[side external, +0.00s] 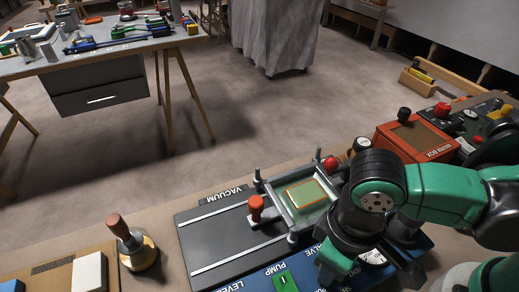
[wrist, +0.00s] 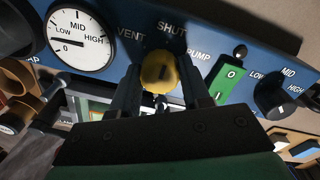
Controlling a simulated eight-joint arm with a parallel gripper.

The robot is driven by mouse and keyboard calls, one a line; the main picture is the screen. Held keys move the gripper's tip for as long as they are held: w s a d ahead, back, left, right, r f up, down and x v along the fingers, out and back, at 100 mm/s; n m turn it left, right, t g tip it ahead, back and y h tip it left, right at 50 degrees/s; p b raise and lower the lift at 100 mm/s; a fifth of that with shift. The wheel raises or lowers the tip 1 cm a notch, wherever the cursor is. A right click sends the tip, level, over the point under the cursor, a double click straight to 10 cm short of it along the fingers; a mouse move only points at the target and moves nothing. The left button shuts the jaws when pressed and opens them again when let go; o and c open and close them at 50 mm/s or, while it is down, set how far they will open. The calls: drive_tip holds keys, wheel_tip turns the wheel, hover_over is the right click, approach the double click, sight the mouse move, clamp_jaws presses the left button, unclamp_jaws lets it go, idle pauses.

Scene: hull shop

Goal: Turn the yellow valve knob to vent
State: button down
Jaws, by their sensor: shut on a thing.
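In the wrist view the yellow valve knob (wrist: 159,72) stands on a blue panel (wrist: 205,45) between the words VENT on the left, SHUT above and PUMP on the right. My gripper (wrist: 161,80) is shut on the knob, one dark finger on each side. A dark mark shows on the knob's face, but I cannot tell which word it points to. In the side external view my gripper (side external: 340,250) is over the blue panel's front part and hides the knob.
Beside the knob are a green switch (wrist: 229,80), a black level knob (wrist: 281,97) and a round gauge (wrist: 80,38). Behind the panel lies a grey vacuum bed (side external: 215,235) with a red-topped handle (side external: 256,206) and a clamped frame (side external: 305,197). A wooden-handled tool (side external: 130,243) stands left.

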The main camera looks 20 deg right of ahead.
drive_tip(key=n, duration=0.6)
drive_tip(key=shift+n, duration=0.3)
drive_tip(key=n, duration=0.5)
drive_tip(key=shift+n, duration=0.3)
drive_tip(key=shift+c, duration=2.1)
unclamp_jaws()
drive_tip(key=shift+s+r, duration=0.1)
drive_tip(key=shift+r, duration=2.7)
